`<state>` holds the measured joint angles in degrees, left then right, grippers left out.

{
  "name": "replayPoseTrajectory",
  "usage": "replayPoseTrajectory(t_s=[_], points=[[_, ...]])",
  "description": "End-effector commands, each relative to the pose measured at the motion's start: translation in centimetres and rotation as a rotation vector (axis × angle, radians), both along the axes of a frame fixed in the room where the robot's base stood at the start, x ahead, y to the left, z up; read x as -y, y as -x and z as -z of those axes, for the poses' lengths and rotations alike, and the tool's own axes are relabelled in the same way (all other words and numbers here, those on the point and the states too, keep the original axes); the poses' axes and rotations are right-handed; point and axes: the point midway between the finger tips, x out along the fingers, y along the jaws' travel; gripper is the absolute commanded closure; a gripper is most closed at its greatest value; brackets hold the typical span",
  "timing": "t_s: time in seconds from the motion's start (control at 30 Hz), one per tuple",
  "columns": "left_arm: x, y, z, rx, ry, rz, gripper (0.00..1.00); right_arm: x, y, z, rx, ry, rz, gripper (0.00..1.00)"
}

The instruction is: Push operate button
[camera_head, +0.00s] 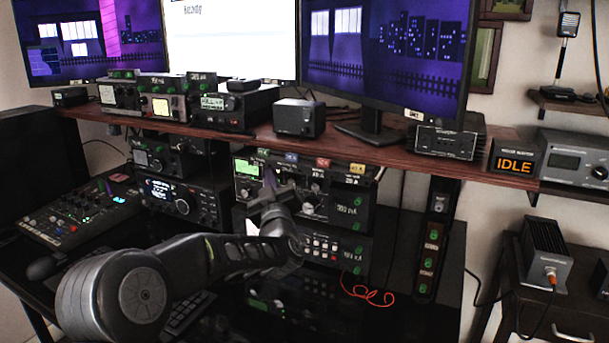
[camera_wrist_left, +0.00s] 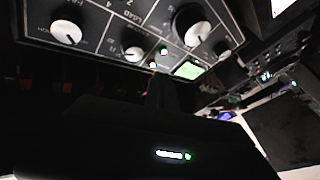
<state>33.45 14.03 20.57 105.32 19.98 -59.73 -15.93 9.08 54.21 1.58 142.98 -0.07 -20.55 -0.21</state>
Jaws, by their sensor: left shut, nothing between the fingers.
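The amplifier (camera_head: 345,205) under the shelf has knobs, a lit green screen (camera_head: 247,167) and several coloured tags on its top edge. In the left wrist view its panel (camera_wrist_left: 105,32) shows upside down, with large knobs (camera_wrist_left: 192,25), a "LOAD" label, the green screen (camera_wrist_left: 188,70) and two small pale round buttons (camera_wrist_left: 163,51). I cannot read which control is the operate button. My left gripper (camera_head: 268,185) is shut and empty, in front of the amplifier's left part; its dark fingers (camera_wrist_left: 163,92) point at the panel near the small buttons. Contact cannot be told. My right gripper is out of view.
A unit with white and red buttons (camera_head: 322,246) sits below the amplifier. The wooden shelf (camera_head: 385,150) hangs over it. An orange "IDLE" sign (camera_head: 513,165) is lit at the right. A switch strip (camera_head: 432,240) stands right of the amplifier. A red cable (camera_head: 368,295) lies on the desk.

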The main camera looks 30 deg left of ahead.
Motion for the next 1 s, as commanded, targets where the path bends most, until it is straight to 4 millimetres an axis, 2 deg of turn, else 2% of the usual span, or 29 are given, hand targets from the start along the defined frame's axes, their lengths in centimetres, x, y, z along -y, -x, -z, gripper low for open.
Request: replayPoseTrajectory(t_s=[0.57,1.0], points=[[0.00,-0.03,0.02,0.000,0.000,0.000,1.00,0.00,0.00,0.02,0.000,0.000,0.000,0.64],[-0.08,-0.90,-0.04,0.000,0.000,0.000,1.00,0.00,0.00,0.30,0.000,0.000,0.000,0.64]])
